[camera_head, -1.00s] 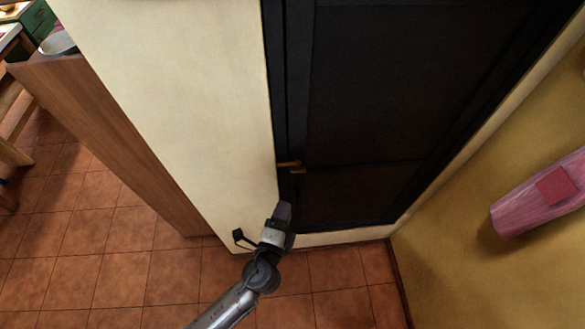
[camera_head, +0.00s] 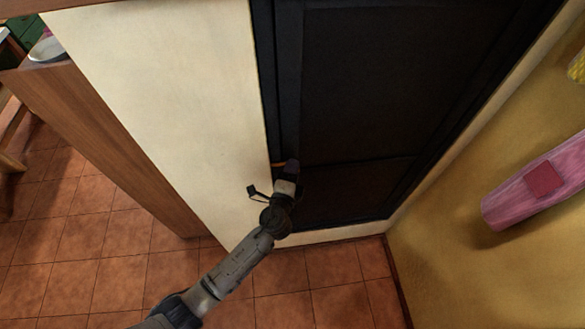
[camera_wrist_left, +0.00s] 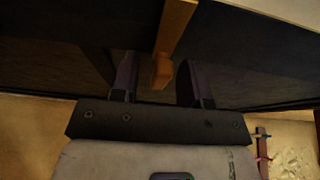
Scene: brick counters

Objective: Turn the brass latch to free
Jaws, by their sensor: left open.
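The brass latch (camera_wrist_left: 172,38) is on the dark door (camera_head: 370,90). In the left wrist view it reaches down from the top, and its lower end lies between my two open fingers, with a gap visible on the left. In the head view only a small orange-brown bit of the latch (camera_head: 278,165) shows; my gripper hides the rest. My left gripper (camera_head: 290,166) is in front of the door's left edge, and it shows in the left wrist view (camera_wrist_left: 157,78) with both fingers apart. I cannot tell whether a finger touches the latch. My right gripper is not in view.
A cream wall (camera_head: 170,100) borders the door on the left, and a yellow wall (camera_head: 450,190) stands on the right. A pink object (camera_head: 525,190) with a red square is at the right. The tiled floor (camera_head: 90,240) is clear at lower left.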

